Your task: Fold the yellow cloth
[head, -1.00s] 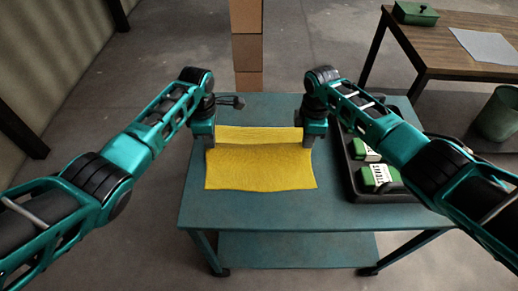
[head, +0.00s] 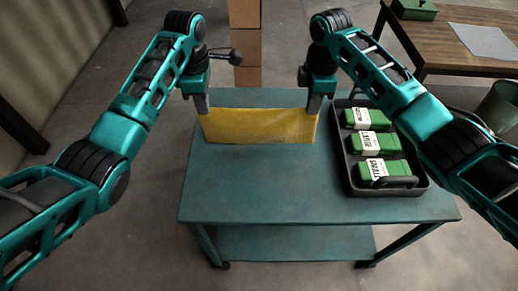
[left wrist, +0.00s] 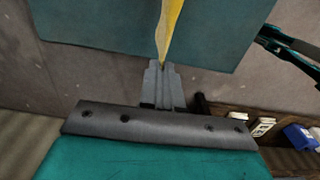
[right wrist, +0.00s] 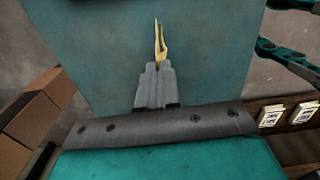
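The yellow cloth (head: 260,126) hangs stretched between my two grippers near the far edge of the teal table, its face towards me. Its lower edge is at or just above the table top; I cannot tell which. My left gripper (head: 202,104) is shut on its upper left corner. My right gripper (head: 314,104) is shut on its upper right corner. In the left wrist view the cloth (left wrist: 170,30) shows edge-on from the closed fingertips. In the right wrist view a narrow strip of cloth (right wrist: 160,45) comes out of the closed fingertips.
The teal table (head: 270,180) is bare in front of the cloth. A black tray (head: 348,172) with green labelled boxes (head: 370,145) stands at its right. Cardboard boxes (head: 244,45) are stacked behind. A wooden table (head: 465,40) is at the back right.

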